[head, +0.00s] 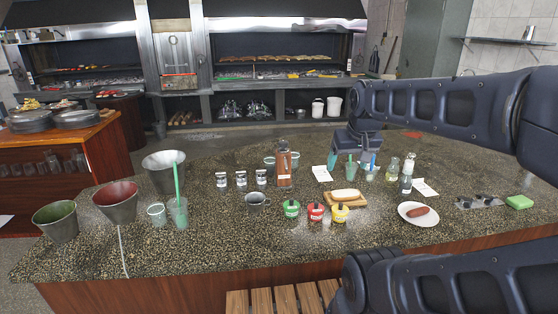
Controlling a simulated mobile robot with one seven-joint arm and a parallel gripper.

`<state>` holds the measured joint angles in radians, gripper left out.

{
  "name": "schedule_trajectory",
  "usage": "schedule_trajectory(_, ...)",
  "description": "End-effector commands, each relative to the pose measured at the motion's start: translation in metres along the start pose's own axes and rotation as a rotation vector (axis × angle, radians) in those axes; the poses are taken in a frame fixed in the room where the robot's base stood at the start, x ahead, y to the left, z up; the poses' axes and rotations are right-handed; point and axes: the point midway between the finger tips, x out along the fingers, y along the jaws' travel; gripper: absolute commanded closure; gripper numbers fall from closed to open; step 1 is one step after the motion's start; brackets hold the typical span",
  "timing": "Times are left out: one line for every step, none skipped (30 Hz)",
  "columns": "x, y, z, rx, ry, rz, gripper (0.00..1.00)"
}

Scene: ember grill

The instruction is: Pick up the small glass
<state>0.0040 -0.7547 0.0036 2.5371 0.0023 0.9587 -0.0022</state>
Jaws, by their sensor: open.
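Several small glasses stand on the speckled counter, and I cannot tell which one is the task's small glass. A clear small glass (157,214) is at the left front, beside a taller glass with a green straw (179,213). Two more small glasses are by the brown bottle, one on its left (269,163) and one on its right (295,160). My gripper (352,163) is open and points down at the back right of the counter. A glass with a green straw (350,173) shows at its fingers; whether it is between them or in front is unclear.
The counter (200,258) also holds metal buckets (115,207), a brown bottle (284,168), a metal cup (256,200), sauce pots (315,212), bread on a board (345,195), a sausage plate (418,220) and clear bottles (406,180). The counter's left front is mostly bare.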

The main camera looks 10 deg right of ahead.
Motion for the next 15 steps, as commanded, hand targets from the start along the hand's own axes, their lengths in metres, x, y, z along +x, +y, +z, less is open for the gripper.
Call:
schedule_trajectory(-0.001,0.000,-0.001,0.000,0.001,0.000,0.23)
schedule_trajectory(-0.002,0.000,-0.001,0.000,0.001,0.000,0.23)
schedule_trajectory(-0.005,0.000,-0.003,0.000,0.002,0.000,0.23)
schedule_trajectory(-0.009,0.000,-0.005,0.000,0.003,0.000,0.23)
schedule_trajectory(-0.014,0.000,-0.007,-0.001,0.003,0.000,0.23)
schedule_trajectory(-0.021,0.000,-0.010,-0.001,0.004,0.000,0.23)
schedule_trajectory(-0.029,0.000,-0.013,-0.001,0.005,0.000,0.23)
schedule_trajectory(-0.035,0.000,-0.016,-0.001,0.005,0.000,0.23)
schedule_trajectory(-0.045,0.000,-0.020,-0.001,0.005,0.000,0.23)
schedule_trajectory(-0.051,0.000,-0.023,0.002,0.004,0.000,0.23)
schedule_trajectory(-0.049,-0.001,-0.027,0.015,-0.005,-0.003,0.23)
schedule_trajectory(-0.049,-0.001,-0.032,0.031,-0.011,-0.005,0.23)
schedule_trajectory(-0.050,-0.001,-0.036,0.044,-0.015,-0.006,0.23)
schedule_trajectory(-0.051,-0.002,-0.040,0.056,-0.019,-0.008,0.23)
schedule_trajectory(-0.052,-0.002,-0.046,0.075,-0.023,-0.009,0.23)
